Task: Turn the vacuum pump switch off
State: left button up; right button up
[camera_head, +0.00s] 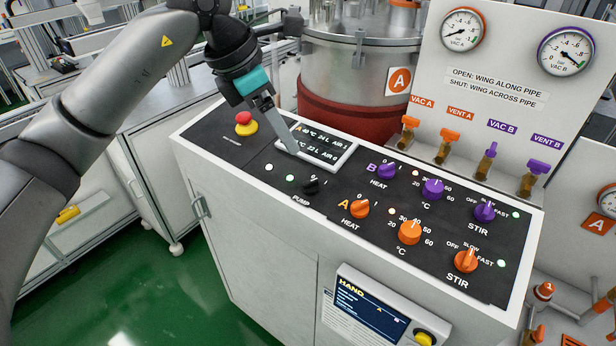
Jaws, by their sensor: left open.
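The vacuum pump switch is a small black rotary knob (311,186) labelled PUMP, on the black top panel of the white cabinet. It is too small and dark for me to tell which mark it points to. My left gripper (292,150) reaches down from above, its fingertips over the panel beside the small display, a little behind and left of the knob and apart from it. It is open and holds nothing. My right gripper is out of view.
A red and yellow emergency button (245,123) stands left of my gripper. The small display (319,145) lies behind the pump knob. Orange knobs (360,209) and purple knobs (387,171) stand to the right. A steel vessel (350,75) is behind.

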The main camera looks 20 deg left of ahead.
pick_arm(q)
jog(key=p, duration=0.1)
send_near(309, 182)
jog(key=x, duration=0.9)
jog(key=shift+r, duration=0.1)
grip_shut()
dwell(0.4)
